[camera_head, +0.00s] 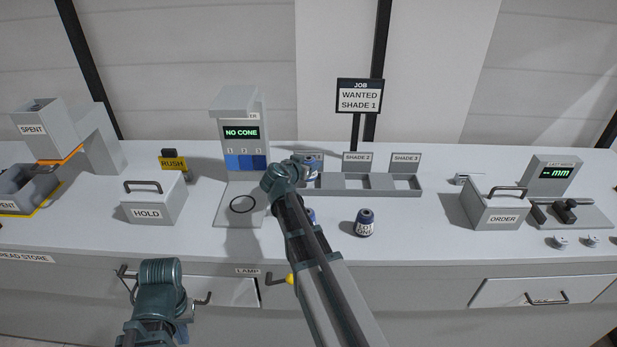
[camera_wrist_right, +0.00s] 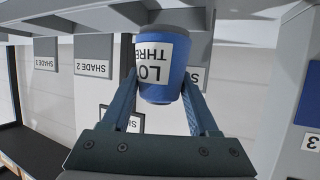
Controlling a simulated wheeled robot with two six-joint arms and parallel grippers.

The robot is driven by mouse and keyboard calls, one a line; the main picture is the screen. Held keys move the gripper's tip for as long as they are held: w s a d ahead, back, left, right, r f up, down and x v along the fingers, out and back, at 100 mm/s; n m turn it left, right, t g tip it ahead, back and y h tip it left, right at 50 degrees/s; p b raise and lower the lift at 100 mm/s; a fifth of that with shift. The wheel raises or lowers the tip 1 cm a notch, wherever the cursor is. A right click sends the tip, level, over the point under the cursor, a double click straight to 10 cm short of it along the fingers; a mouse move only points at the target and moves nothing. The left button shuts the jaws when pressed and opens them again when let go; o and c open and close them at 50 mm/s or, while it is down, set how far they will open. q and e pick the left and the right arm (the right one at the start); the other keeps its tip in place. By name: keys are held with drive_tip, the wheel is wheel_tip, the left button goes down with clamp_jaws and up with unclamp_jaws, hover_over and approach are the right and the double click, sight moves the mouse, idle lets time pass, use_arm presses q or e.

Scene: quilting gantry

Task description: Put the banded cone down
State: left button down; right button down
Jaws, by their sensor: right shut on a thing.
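My right gripper (camera_wrist_right: 160,80) is shut on a blue cone (camera_wrist_right: 163,78) with a white label, upside down in the right wrist view. In the head view this cone (camera_head: 313,160) shows at the shade 1 end of the shade rack (camera_head: 395,190), mostly behind my right wrist. I cannot tell whether it touches the rack floor, and no band is clear on it. A dark-topped cone (camera_head: 365,224) with a white label stands on the counter. Another blue cone (camera_head: 311,215) is mostly hidden by my right arm. My left gripper (camera_head: 160,275) is low at the left, its fingers not clear.
The cone reader (camera_head: 240,135) reads NO CONE and has a black ring (camera_head: 242,204) on its base. The HOLD box (camera_head: 153,202) and RUSH block (camera_head: 173,163) are left of it. The ORDER box (camera_head: 497,208) is at right. The shade 2 and shade 3 compartments look empty.

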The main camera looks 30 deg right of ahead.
wheel_tip(320, 180, down, 4)
drive_tip(key=b, duration=0.3)
drive_tip(key=shift+f+b, duration=0.15)
drive_tip(key=shift+b, duration=0.2)
drive_tip(key=shift+c, duration=2.2)
unclamp_jaws()
